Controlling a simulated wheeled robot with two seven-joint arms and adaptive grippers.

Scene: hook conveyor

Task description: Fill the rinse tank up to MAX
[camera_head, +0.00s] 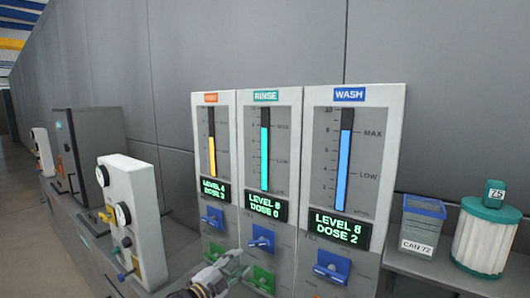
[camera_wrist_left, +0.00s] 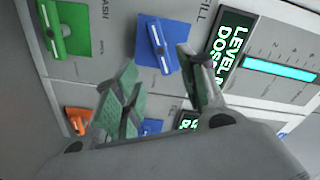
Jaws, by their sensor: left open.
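The rinse panel (camera_head: 284,190) stands in the middle of three gauge panels. Its teal column (camera_head: 265,160) reaches about the MAX mark, and its display (camera_head: 265,207) reads LEVEL 8, DOSE 0. Below are a blue lever (camera_head: 262,239) and a green lever (camera_head: 262,279). My left gripper (camera_head: 238,262) is open and empty in front of the lower rinse panel. In the left wrist view, the blue rinse lever (camera_wrist_left: 158,45) appears between and beyond the open fingertips (camera_wrist_left: 157,60); contact is not visible. The green lever (camera_wrist_left: 60,27) is at upper left. My right gripper is not in view.
The wash panel (camera_head: 389,150) is right of rinse, reading LEVEL 8, DOSE 2. The orange-labelled panel (camera_head: 227,150) is left, reading LEVEL 4, DOSE 3. A blue-lidded container (camera_head: 422,226) and ribbed canister (camera_head: 484,238) stand on the right shelf. A white gauge box (camera_head: 140,220) stands left.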

